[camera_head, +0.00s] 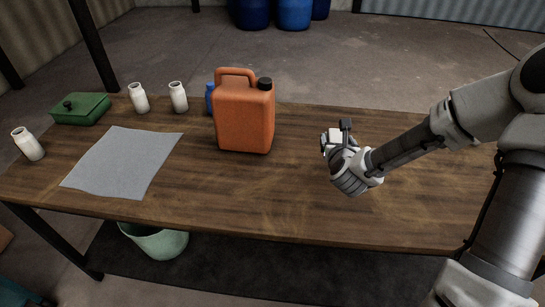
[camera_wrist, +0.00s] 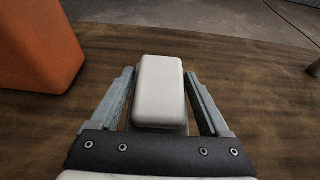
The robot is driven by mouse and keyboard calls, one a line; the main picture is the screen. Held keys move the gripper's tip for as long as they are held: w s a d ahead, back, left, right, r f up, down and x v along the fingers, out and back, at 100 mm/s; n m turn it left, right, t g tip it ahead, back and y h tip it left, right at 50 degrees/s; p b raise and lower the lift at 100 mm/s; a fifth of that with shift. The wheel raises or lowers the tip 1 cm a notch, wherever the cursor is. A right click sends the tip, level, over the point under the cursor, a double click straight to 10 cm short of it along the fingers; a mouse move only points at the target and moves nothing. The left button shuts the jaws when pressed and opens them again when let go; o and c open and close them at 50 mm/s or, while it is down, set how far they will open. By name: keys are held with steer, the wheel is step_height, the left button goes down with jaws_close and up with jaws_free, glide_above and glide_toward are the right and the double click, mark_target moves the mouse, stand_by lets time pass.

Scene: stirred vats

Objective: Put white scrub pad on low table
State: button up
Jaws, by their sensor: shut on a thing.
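The white scrub pad (camera_wrist: 158,88) is a pale block between the two fingers of my gripper (camera_wrist: 160,95) in the wrist view. The gripper is shut on it. In the head view my gripper (camera_head: 337,135) is over the right half of the wooden low table (camera_head: 290,200), and a small white part of the pad (camera_head: 331,135) shows at its tip. The wrist view shows the table's brown top around the pad. I cannot tell whether the pad touches the top or is held just above it.
An orange jerrycan (camera_head: 244,120) stands left of my gripper, with a blue bottle (camera_head: 210,98) behind it. Farther left are white bottles (camera_head: 178,97), a grey cloth (camera_head: 125,160) and a green box (camera_head: 82,108). A green bucket (camera_head: 155,241) is below. The tabletop around my gripper is clear.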

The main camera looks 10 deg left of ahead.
steer(key=b, duration=0.2)
glide_above(295, 166)
step_height(295, 166, down, 7)
steer(key=shift+r, duration=0.15)
steer(key=shift+f, duration=1.95)
steer(key=shift+f+b, duration=0.25)
steer(key=shift+b, duration=0.3)
steer(key=o, duration=1.2)
steer(key=shift+r, duration=0.1)
steer(key=shift+r, duration=0.1)
